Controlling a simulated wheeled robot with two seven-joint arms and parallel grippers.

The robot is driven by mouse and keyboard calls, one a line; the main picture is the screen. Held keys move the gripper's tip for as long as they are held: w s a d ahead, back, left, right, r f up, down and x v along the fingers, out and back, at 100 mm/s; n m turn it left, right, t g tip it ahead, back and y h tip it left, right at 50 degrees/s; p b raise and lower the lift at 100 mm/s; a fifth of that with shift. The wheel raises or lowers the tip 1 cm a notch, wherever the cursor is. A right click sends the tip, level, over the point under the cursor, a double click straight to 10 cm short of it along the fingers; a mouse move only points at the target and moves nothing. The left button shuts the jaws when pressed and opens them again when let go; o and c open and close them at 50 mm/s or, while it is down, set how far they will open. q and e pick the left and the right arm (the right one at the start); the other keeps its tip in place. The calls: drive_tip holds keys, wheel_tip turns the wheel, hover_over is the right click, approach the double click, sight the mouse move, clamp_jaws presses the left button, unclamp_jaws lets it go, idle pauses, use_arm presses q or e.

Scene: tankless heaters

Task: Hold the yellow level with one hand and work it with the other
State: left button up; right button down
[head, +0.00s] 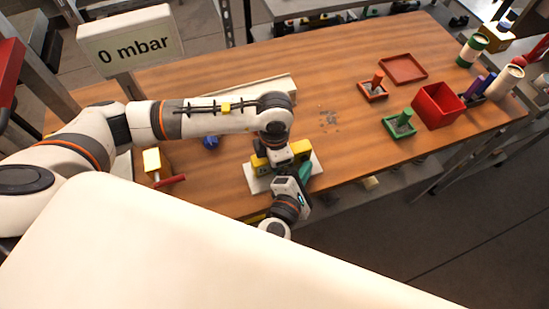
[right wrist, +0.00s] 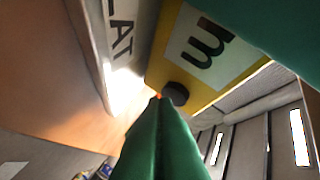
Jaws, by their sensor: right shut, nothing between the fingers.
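The yellow level (head: 259,162) is on a white plate (head: 257,184) near the table's front edge, partly covered by my arms. In the right wrist view its yellow body (right wrist: 158,68) shows a pale label with a dark letter and a dark round knob (right wrist: 175,94). My right gripper (head: 304,170) is at the level's near right side. Its green fingers (right wrist: 160,100) are shut and empty, with their tips right beside the knob; whether they touch it I cannot tell. My left gripper (head: 279,157) is over the level from above; its fingers are mostly hidden, so its grip is unclear.
A sign (head: 130,48) reads "0 mbar". A yellow block with a red handle (head: 162,170) and a blue item (head: 210,142) lie to the left. A red box (head: 438,105), red tray (head: 403,69) and green tray (head: 399,131) stand right.

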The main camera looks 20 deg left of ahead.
use_arm(q)
drive_tip(key=shift+s+d+f, duration=0.15)
drive_tip(key=shift+s+d, duration=0.25)
use_arm(e)
drive_tip(key=shift+w+a+r, duration=0.4)
drive_tip(key=shift+w+a, duration=0.1)
drive_tip(key=shift+w, duration=0.05)
drive_tip(key=shift+s, duration=0.1)
use_arm(q)
drive_tip(key=shift+a, duration=0.1)
use_arm(e)
drive_tip(key=shift+s+d+r, duration=0.25)
drive_tip(key=shift+s+d, duration=0.2)
drive_tip(key=shift+s, duration=0.15)
use_arm(q)
drive_tip(key=shift+a, duration=0.1)
drive_tip(key=shift+w+a+f, duration=0.1)
use_arm(e)
drive_tip(key=shift+d, duration=0.1)
use_arm(q)
drive_tip(key=shift+w, duration=0.1)
use_arm(e)
drive_tip(key=s+d, duration=0.4)
drive_tip(key=shift+s+d+f, duration=0.15)
drive_tip(key=shift+s+f, duration=0.15)
drive_tip(key=shift+s, duration=0.1)
